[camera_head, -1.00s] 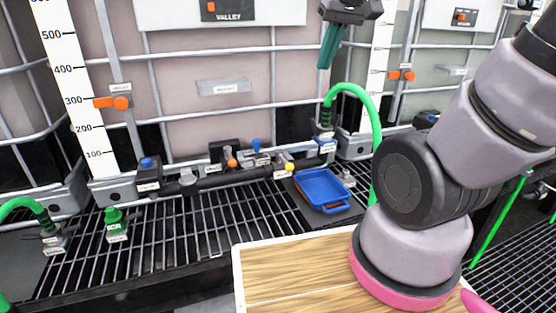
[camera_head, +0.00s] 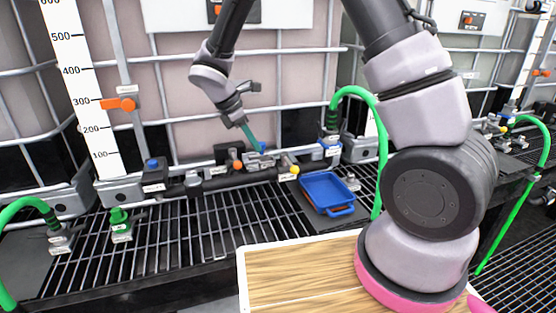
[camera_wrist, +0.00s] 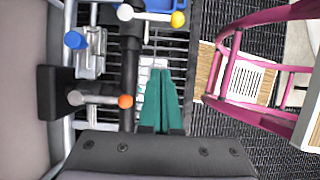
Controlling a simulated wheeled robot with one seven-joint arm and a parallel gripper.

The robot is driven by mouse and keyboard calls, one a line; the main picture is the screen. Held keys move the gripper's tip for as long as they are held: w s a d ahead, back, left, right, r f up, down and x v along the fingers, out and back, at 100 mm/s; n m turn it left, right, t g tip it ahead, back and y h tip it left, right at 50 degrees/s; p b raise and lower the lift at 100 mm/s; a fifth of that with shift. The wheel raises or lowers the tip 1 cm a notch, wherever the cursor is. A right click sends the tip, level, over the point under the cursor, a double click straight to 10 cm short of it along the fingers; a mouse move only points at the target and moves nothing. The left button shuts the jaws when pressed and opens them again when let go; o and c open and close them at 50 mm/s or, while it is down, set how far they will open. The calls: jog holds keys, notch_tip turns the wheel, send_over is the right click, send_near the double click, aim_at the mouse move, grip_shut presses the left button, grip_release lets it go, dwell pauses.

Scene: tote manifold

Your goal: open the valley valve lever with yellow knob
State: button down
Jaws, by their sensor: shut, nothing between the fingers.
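The yellow knob (camera_head: 294,169) is at the right end of the black manifold pipe (camera_head: 225,178), in front of the tank with the VALLEY sign seen earlier. My gripper (camera_head: 256,147) has teal fingers pointing down at the manifold, between the orange knob and the yellow knob. In the wrist view my gripper (camera_wrist: 161,72) is shut and empty, beside the pipe and apart from the yellow knob.
An orange knob (camera_wrist: 125,101) and a blue knob (camera_wrist: 75,40) sit close by on the manifold. A blue tray (camera_head: 326,190) lies on the grating to the right. A green hose (camera_head: 381,130) arches behind it.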

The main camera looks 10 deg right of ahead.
aim_at(289, 163)
jog(key=w+d+f, duration=0.1)
jog(key=d+f, duration=0.7)
jog(key=shift+d, duration=0.15)
jog(key=shift+w, duration=0.1)
dwell(0.4)
